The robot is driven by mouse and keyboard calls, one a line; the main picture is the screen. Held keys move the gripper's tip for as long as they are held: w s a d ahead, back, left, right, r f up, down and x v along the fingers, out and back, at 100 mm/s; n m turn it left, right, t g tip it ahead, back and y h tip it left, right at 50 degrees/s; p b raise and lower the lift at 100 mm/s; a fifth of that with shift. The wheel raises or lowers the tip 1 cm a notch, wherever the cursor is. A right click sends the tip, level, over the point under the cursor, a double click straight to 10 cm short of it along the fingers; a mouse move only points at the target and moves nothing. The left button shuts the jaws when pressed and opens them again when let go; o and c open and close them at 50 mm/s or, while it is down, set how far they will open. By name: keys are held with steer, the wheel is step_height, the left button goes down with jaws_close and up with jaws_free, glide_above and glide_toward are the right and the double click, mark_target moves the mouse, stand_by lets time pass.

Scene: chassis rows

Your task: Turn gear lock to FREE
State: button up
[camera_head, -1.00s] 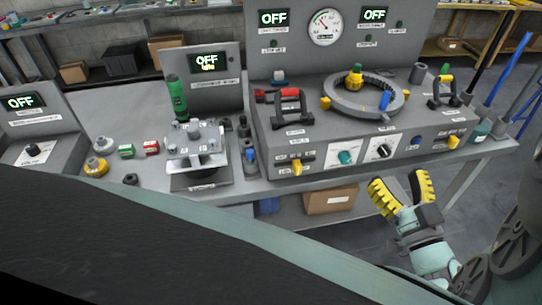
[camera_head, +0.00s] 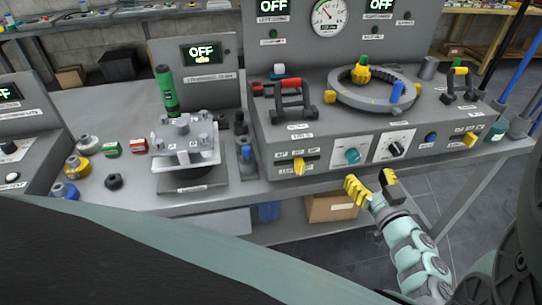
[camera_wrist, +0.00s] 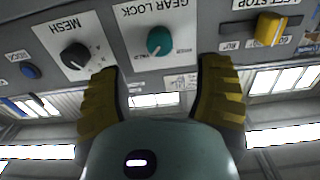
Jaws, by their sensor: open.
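The gear lock is a round teal knob (camera_head: 352,156) on a white plate on the front of the grey console, and it also shows in the wrist view (camera_wrist: 160,41) under the rotated words GEAR LOCK. A small pale mark on the knob seems to point toward the lower-left label in the wrist view; the small labels are too blurred to read surely. My gripper (camera_head: 371,184) has yellow ribbed fingers, spread apart and empty, just in front of and below the knob. In the wrist view the fingertips (camera_wrist: 160,68) lie either side of the knob's line, apart from it.
The black MESH knob (camera_head: 396,149) is right of the gear lock. A yellow lever (camera_head: 299,167) is left of it. A cardboard box (camera_head: 331,207) sits on the shelf below. A red-and-black handle (camera_head: 291,99) and a ring (camera_head: 372,89) stand on the console top.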

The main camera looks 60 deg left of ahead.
mark_target(355, 159)
steer(key=x, duration=0.7)
steer(key=shift+s, duration=0.15)
steer(key=shift+o, duration=0.4)
jaws_close()
